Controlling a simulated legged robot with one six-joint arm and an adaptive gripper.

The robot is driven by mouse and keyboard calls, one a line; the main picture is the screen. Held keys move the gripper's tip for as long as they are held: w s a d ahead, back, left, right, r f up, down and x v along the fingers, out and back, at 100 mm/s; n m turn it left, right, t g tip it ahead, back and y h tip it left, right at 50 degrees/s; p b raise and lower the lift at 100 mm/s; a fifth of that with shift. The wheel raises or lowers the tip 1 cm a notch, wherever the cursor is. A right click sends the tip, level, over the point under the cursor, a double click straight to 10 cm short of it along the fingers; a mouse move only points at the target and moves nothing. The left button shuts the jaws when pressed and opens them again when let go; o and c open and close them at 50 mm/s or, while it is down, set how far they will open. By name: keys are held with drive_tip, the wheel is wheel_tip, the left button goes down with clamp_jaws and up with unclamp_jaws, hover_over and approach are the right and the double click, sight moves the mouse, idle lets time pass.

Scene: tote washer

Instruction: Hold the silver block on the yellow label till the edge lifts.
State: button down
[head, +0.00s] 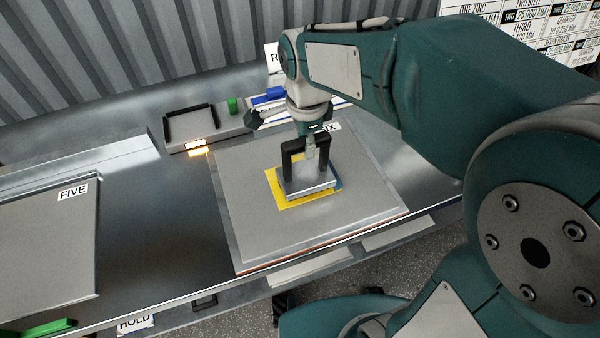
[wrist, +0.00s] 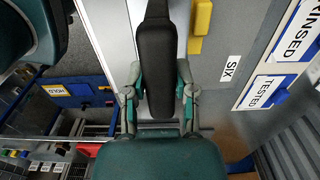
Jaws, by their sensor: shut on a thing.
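The silver block (head: 309,188) is a flat plate with a black bracket handle (head: 287,162). It sits on the yellow label (head: 291,203), whose left and front edges show around it; the rest is hidden under the block. The label lies on a grey tote panel (head: 257,225) tagged SIX. My gripper (head: 309,150) is shut on the block's handle from above. In the wrist view, part of the yellow label (wrist: 202,18) shows beside a dark upright form, and the block's plate is mostly hidden. I cannot see any raised label edge.
A grey tray (head: 191,125) with a lit orange lamp (head: 196,147) stands behind the panel, with green and blue items nearby. A panel tagged FIVE (head: 45,235) lies at the left. Bare metal bench (head: 150,225) lies between. A corrugated wall (head: 120,50) stands behind.

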drive_tip(key=shift+r, duration=3.7)
